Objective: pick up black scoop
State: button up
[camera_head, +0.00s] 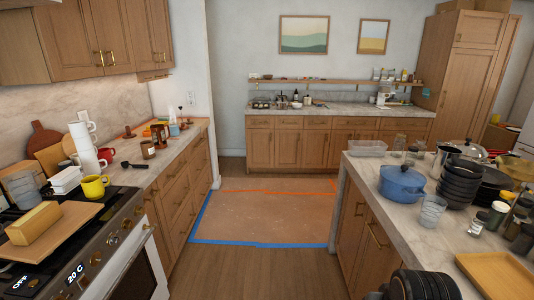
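A small black scoop (133,165) lies on the left counter, to the right of a red mug (106,154) and in front of a brown jar (148,149). It is small in this view, and its finer shape is hard to make out. My gripper's fingers do not show. A dark ribbed part at the bottom edge, right of the middle, looks like part of my own arm.
A stove (100,240) with a board and yellow block stands at the front left. The island (370,172) on the right is cluttered, with a blue pot (402,184). The floor between (270,215) is clear.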

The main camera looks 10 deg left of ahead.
aim_at(125, 165)
jog(key=u, duration=0.35)
jog(key=i, duration=2.2)
jog(key=u, duration=1.55)
jog(key=i, duration=1.75)
jog(key=u, duration=1.15)
jog(key=i, duration=0.3)
